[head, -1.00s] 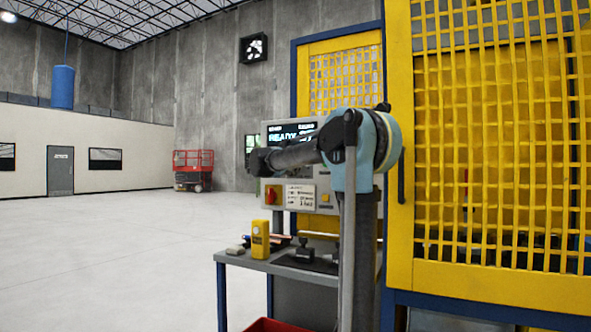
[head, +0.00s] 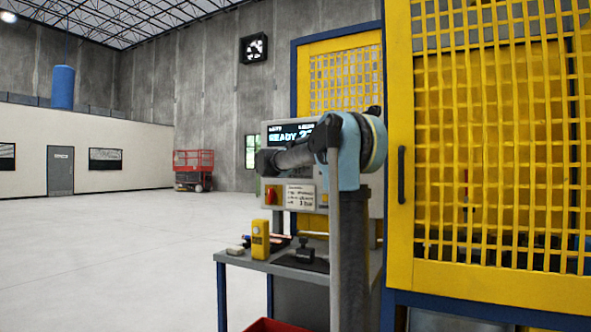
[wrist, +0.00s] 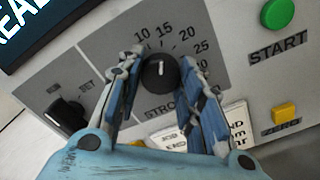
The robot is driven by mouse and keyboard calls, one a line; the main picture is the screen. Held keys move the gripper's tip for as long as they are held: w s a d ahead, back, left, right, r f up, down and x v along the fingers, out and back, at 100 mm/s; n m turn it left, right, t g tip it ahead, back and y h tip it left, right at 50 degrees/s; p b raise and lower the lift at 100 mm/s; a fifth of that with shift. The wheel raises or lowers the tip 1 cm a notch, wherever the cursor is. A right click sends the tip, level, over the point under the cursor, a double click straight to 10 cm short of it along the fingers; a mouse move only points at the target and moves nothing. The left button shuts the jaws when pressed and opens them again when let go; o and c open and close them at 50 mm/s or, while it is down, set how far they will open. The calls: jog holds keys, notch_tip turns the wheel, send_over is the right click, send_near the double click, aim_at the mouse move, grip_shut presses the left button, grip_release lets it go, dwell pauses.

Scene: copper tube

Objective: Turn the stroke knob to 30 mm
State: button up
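The stroke knob (wrist: 159,72) is round and black, on a grey dial plate in the wrist view. Its short white mark points up, roughly toward the 10 and 15 labels. Labels 20 and 25 show to its right; the 30 label is not readable behind my right finger. My gripper (wrist: 160,66) has one finger on each side of the knob, fingertips apart, with small gaps seeming to remain. I cannot tell whether either finger touches it. In the head view the control panel (head: 276,210) stands behind my arm, which hides the knob.
In the wrist view a black selector (wrist: 66,114) sits left, a green START button (wrist: 279,14) upper right, and a yellow ZERO button (wrist: 285,112) lower right. In the head view a yellow box (head: 260,240) stands on the bench (head: 232,260); a yellow mesh guard (head: 500,275) is right.

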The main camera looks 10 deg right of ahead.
jog(key=shift+m, duration=0.4)
jog(key=m, duration=1.7)
jog(key=shift+a, duration=0.1)
dwell(0.6)
jog(key=o, duration=1.1)
jog(key=shift+c, duration=0.2)
